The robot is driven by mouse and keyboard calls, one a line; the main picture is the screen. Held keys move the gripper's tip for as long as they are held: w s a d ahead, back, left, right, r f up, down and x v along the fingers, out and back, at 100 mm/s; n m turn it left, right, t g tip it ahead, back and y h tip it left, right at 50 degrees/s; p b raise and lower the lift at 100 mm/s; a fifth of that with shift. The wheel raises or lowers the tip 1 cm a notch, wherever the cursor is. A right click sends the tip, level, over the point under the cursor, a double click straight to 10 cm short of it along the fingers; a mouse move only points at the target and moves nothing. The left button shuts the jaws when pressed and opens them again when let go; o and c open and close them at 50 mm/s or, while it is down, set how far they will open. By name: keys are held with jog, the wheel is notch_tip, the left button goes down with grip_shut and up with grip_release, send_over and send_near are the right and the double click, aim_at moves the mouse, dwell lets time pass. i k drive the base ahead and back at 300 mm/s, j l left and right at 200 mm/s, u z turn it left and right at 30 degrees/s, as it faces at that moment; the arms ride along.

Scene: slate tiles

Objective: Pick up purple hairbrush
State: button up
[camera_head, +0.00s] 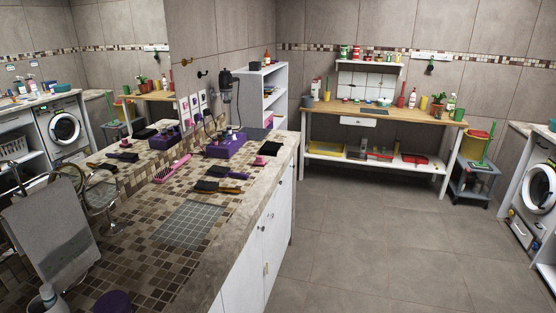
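A hairbrush (222,171) with dark bristles and what looks like a purple handle lies on the tiled counter, behind a similar brush with an orange-brown handle (231,190). Their bristle ends are close together, and the small size makes the exact outline hard to tell. A pink hairbrush (172,168) lies to their left. What looks like a mirror reflection of the purple-handled brush shows further left. My gripper is not in view.
A purple box (226,147) with small items stands behind the brushes, with a small pink item (261,161) to its right. A grey towel (52,235) hangs at the left. White cabinets (262,245) front the counter. The tiled floor (375,240) to the right is clear.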

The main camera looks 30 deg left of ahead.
aim_at(214, 169)
jog(key=i+u, duration=0.1)
jog(key=i, duration=0.65)
jog(key=i+l+u, duration=0.15)
jog(key=i, duration=0.6)
jog(key=i+u, duration=0.75)
jog(key=i+l+u, duration=0.2)
jog(key=i+u, duration=0.15)
jog(key=i+j+u, duration=0.15)
jog(key=i+u, duration=0.15)
jog(key=u, duration=0.15)
jog(key=i+u, duration=0.25)
jog(key=u, duration=0.2)
jog(key=i+u, duration=0.4)
jog(key=k+l, duration=0.05)
jog(key=k, duration=0.05)
